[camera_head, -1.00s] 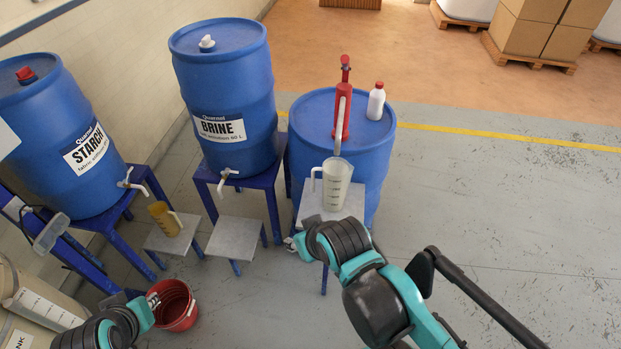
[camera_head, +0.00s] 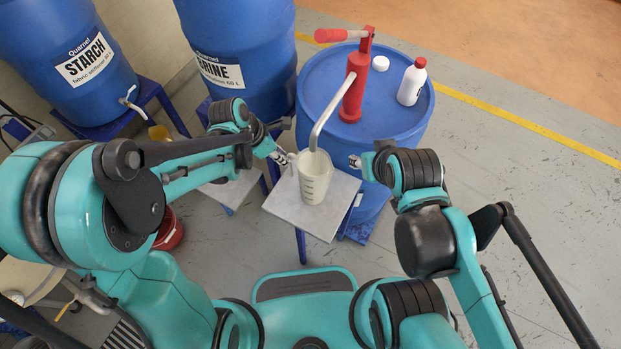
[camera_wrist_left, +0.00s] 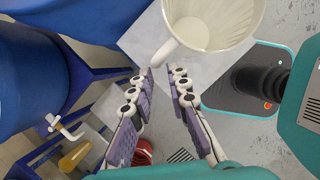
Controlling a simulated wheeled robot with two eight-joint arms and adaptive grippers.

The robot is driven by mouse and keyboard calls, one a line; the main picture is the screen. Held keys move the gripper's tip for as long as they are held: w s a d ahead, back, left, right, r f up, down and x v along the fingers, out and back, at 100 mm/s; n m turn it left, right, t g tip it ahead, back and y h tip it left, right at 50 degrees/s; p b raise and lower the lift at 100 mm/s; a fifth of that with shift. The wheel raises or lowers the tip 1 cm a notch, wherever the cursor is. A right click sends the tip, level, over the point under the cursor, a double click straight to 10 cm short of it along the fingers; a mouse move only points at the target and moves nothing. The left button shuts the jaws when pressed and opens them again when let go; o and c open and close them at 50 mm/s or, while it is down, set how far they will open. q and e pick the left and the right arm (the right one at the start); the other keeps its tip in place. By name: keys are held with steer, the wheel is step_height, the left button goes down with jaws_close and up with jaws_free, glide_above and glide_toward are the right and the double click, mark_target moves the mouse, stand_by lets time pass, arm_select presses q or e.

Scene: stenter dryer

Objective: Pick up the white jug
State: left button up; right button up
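The white jug (camera_head: 316,180) stands upright on a small grey stand (camera_head: 338,212), under the spout of a red hand pump (camera_head: 353,90). In the left wrist view the jug (camera_wrist_left: 212,22) is at the top, its handle (camera_wrist_left: 166,52) pointing down toward my gripper. My left gripper (camera_head: 284,160) is just left of the jug. In the wrist view its two fingers (camera_wrist_left: 162,78) are apart, with the handle's end close to the gap between their tips; contact is unclear. My right gripper (camera_head: 357,163) is right of the jug and apart from it; its finger opening is too small to tell.
The pump and a white bottle (camera_head: 411,82) with a red cap stand on a blue drum (camera_head: 316,72) behind the jug. Brine (camera_head: 254,62) and starch (camera_head: 60,42) drums stand at the left. A red bucket (camera_head: 170,232) is below left. The floor at right is clear.

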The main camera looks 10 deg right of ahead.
arm_select(q)
steer(key=b+x, duration=0.2)
steer(key=x, duration=0.3)
steer(key=shift+f, duration=0.3)
steer(key=b+x, duration=0.2)
steer(key=x, duration=0.2)
steer(key=shift+w+d+f+b, duration=0.1)
steer(key=shift+w+f+b, duration=0.05)
steer(key=shift+f+b, duration=0.2)
jaws_close()
